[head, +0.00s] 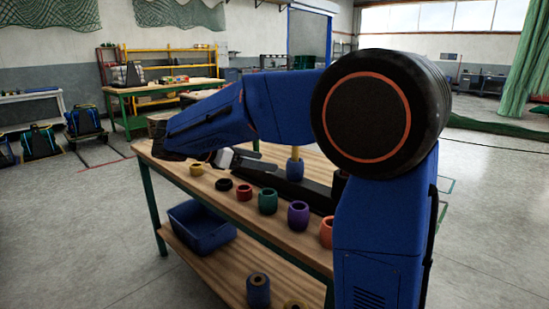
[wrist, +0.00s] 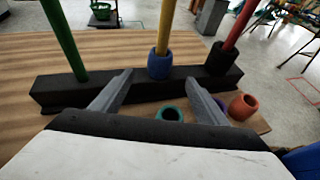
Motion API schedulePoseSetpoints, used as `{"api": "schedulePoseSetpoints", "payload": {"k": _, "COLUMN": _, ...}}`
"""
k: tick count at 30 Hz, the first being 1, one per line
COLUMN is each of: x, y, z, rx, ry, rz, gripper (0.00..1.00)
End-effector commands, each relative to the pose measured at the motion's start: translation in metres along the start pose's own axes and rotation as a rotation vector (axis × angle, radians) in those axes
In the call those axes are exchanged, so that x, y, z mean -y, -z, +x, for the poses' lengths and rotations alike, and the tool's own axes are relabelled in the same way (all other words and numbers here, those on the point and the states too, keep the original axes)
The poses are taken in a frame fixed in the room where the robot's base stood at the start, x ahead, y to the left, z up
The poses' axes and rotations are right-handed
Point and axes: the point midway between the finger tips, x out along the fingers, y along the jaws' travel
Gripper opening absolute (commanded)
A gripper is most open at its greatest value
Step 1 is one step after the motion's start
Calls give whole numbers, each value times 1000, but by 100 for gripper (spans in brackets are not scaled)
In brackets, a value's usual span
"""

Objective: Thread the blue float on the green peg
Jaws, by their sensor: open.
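The blue float (wrist: 160,65) sits around the foot of the yellow peg (wrist: 165,27) in the wrist view; it also shows in the head view (head: 295,170). The green peg (wrist: 62,40) stands bare at the left of the black bar (wrist: 115,91) in the wrist view; I cannot make it out in the head view, where my arm covers much. My gripper (wrist: 160,78) is open and empty, its fingers pointing toward the blue float, one to each side in the picture. The float looks beyond the fingertips. The gripper also shows in the head view (head: 262,160).
A black float (wrist: 221,58) is around the red peg (wrist: 240,25). Loose yellow (head: 196,169), black (head: 224,184), red (head: 244,192), teal (head: 267,202), purple (head: 298,215) and orange (head: 326,232) floats line the table's near edge. A blue crate (head: 185,217) stands on the lower shelf.

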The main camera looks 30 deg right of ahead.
Motion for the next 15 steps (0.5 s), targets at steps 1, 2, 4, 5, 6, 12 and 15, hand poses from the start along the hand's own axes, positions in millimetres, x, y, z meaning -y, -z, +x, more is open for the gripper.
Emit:
{"api": "schedulePoseSetpoints", "payload": {"k": 1, "x": -1, "y": 0, "z": 0, "rx": 2, "ry": 0, "rz": -2, "gripper": 68}}
{"api": "schedulePoseSetpoints", "payload": {"k": 2, "x": -1, "y": 0, "z": 1, "rx": 3, "ry": 0, "rz": -3, "gripper": 68}}
{"api": "schedulePoseSetpoints", "payload": {"k": 4, "x": -1, "y": 0, "z": 5, "rx": 4, "ry": 2, "rz": -4, "gripper": 68}}
{"api": "schedulePoseSetpoints", "payload": {"k": 5, "x": -1, "y": 0, "z": 7, "rx": 4, "ry": 2, "rz": -4, "gripper": 68}}
{"api": "schedulePoseSetpoints", "payload": {"k": 6, "x": 0, "y": 0, "z": 12, "rx": 4, "ry": 3, "rz": -3, "gripper": 68}}
{"api": "schedulePoseSetpoints", "payload": {"k": 12, "x": 0, "y": 0, "z": 41, "rx": 4, "ry": 3, "rz": -3, "gripper": 68}}
{"api": "schedulePoseSetpoints", "payload": {"k": 15, "x": 0, "y": 0, "z": 57, "rx": 3, "ry": 3, "rz": -3, "gripper": 68}}
